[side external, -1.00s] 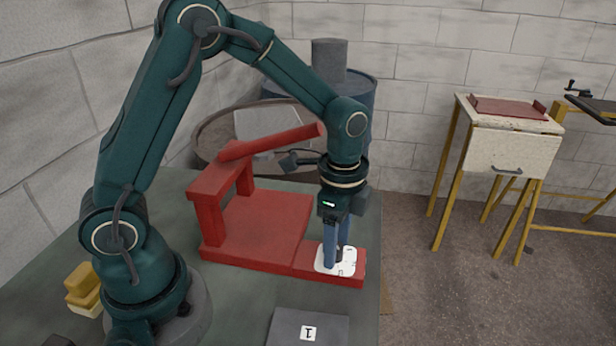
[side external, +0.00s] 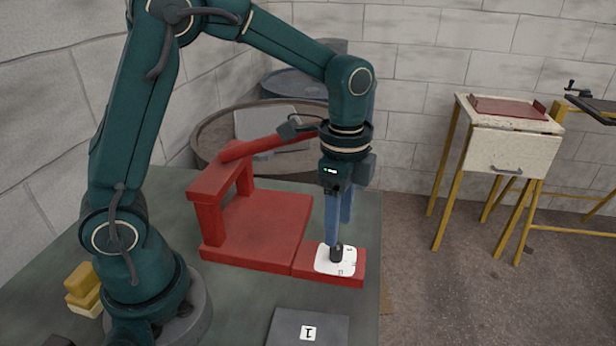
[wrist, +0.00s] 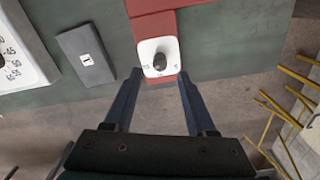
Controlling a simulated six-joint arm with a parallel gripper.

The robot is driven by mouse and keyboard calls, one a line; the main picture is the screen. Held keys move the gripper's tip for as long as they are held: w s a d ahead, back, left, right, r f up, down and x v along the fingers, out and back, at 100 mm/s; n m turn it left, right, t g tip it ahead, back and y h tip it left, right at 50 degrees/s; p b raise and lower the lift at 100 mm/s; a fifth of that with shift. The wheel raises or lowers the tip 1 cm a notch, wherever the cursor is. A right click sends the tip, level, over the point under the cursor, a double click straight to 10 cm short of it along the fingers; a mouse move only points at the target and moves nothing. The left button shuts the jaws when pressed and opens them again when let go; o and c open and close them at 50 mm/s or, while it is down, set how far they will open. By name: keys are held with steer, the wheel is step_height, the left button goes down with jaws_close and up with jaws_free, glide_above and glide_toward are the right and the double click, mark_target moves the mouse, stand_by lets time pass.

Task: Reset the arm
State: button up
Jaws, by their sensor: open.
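My gripper (side external: 340,238) points down over the front end of the red frame (side external: 258,225). Its two blue fingers are apart with nothing between them. Just below the fingertips, a dark knob (side external: 337,252) stands upright on a white plate with small dark marks (side external: 323,265). The plate lies on the low red block at the frame's front. In the wrist view the knob (wrist: 160,62) and white plate (wrist: 148,48) sit beyond the open fingers (wrist: 158,78), clear of them.
A grey plate marked 1 (side external: 285,327) lies near the bench's front edge. Yellow blocks (side external: 82,285) sit beside my base. The red frame's sloping bar (side external: 265,143) rises behind the gripper. A white cabinet on yellow legs (side external: 510,150) stands right. A dial panel (wrist: 15,55) shows in the wrist view.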

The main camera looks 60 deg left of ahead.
steer(key=s+a+r+n+t, duration=0.1)
steer(key=s+r+n+t, duration=0.3)
steer(key=r, duration=0.5)
steer(key=s+a+f+n+t, duration=0.1)
steer(key=s+f+n, duration=0.1)
steer(key=s+n, duration=0.6)
steer(key=shift+t, duration=0.3)
